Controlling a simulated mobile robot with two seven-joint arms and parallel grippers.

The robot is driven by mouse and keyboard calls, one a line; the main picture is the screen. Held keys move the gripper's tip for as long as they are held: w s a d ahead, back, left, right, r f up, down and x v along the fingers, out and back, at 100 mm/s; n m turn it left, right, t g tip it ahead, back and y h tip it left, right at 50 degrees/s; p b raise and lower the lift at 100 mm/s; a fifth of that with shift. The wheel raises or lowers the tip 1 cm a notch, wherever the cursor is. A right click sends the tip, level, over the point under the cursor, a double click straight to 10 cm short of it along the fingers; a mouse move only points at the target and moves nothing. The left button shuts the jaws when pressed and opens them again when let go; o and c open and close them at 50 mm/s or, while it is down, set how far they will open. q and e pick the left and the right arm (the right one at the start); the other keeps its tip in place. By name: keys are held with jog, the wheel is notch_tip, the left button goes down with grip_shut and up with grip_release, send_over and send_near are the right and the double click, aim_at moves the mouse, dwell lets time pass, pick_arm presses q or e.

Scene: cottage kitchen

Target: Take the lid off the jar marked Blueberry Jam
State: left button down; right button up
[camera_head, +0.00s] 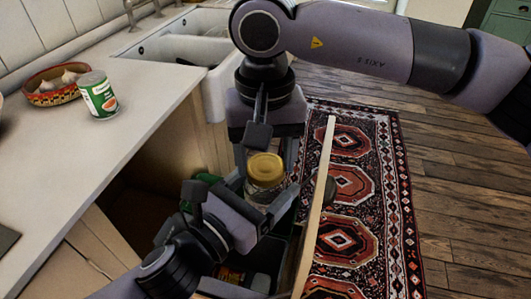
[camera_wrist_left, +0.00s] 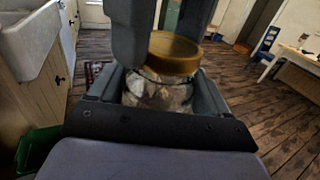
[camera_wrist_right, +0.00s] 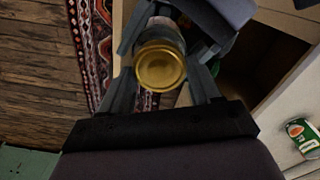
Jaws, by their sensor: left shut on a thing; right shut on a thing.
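A glass jar (camera_head: 264,190) with a gold lid (camera_head: 265,168) is held upright above an open drawer in the head view. No name on the jar can be read. My left gripper (camera_head: 252,207) is shut around the jar's glass body, which also shows between its fingers in the left wrist view (camera_wrist_left: 158,92). My right gripper (camera_head: 267,160) reaches down from above and is shut on the lid, its fingers at the lid's sides. In the right wrist view the lid (camera_wrist_right: 160,68) is seen from the top. The lid sits on the jar's mouth.
The drawer's wooden front (camera_head: 318,205) stands close to the right of the jar. On the counter (camera_head: 125,125) stand a green-and-white can (camera_head: 98,95) and a patterned bowl (camera_head: 50,97).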

aim_at(265, 164)
jog(key=shift+r, duration=0.15)
jog(key=shift+r, duration=0.95)
pick_arm(q)
jog(key=shift+r, duration=0.1)
pick_arm(e)
jog(key=shift+r, duration=2)
